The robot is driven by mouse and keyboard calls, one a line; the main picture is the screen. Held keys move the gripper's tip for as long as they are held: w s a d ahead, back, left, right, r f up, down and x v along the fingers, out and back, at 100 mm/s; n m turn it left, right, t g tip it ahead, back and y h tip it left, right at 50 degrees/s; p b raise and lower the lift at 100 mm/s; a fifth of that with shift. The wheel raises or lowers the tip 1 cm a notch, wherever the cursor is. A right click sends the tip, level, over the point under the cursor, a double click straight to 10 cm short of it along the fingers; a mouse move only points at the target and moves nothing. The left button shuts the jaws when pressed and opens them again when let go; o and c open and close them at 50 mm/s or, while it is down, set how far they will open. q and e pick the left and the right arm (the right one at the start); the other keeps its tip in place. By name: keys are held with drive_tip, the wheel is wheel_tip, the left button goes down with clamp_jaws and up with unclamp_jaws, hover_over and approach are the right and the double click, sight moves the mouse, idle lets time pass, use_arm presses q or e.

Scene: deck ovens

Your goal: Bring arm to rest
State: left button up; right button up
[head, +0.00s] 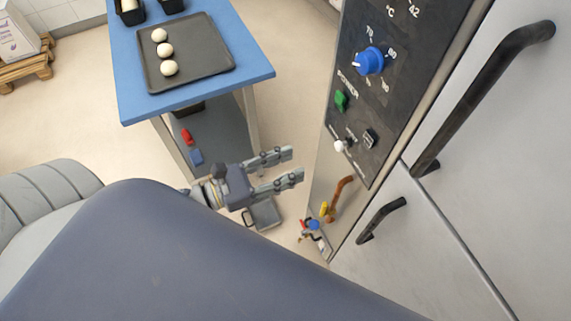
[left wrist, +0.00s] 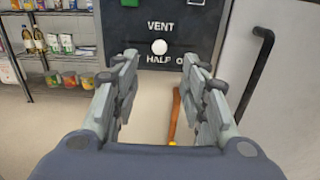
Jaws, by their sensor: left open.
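My left gripper (head: 292,166) is open and empty, with its two fingers pointing right toward the oven control panel (head: 358,115). In the left wrist view the same gripper (left wrist: 160,80) frames a white knob (left wrist: 159,47) under the word VENT, with clear space between the fingers. The fingers appear apart from the panel in the head view. My left arm covers the lower left of the head view. My right gripper shows in neither view.
A blue table (head: 128,85) holds a dark tray (head: 215,62) with three dough balls. The panel has a blue knob (head: 369,61) and green switch (head: 341,99). Black handles (head: 480,95) stick out from the oven doors. A wire shelf (left wrist: 62,60) stands at left in the wrist view.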

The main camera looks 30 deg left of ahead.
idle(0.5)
use_arm(q)
drive_tip(key=w+a+f+n+y+b, duration=0.1)
drive_tip(key=a+f+n+y, duration=0.25)
drive_tip(key=f+n, duration=0.4)
drive_tip(key=a+f+n+y, duration=0.3)
drive_tip(key=a+f+n, duration=0.15)
drive_tip(key=f, duration=0.55)
drive_tip(key=s+a+f+n+g+y, duration=0.2)
drive_tip(key=s+f+n, duration=0.1)
drive_tip(key=f+n, duration=0.4)
drive_tip(key=s+a+f+n+g+y, duration=0.1)
drive_tip(key=s+a+f+n+g, duration=0.3)
drive_tip(key=f, duration=0.6)
drive_tip(key=s+d+f+n+g+b, duration=0.1)
drive_tip(key=s+d+f+n+g, duration=0.2)
drive_tip(key=s+f+n, duration=0.6)
drive_tip(key=s+d+f+n+g+y+b, duration=0.1)
drive_tip(key=s+d+f+n+g, duration=0.3)
drive_tip(key=s+f+n, duration=0.5)
drive_tip(key=s+d+f, duration=0.1)
drive_tip(key=s+f, duration=0.1)
drive_tip(key=s, duration=0.3)
drive_tip(key=shift+s, duration=0.4)
drive_tip(key=shift+y, duration=0.25)
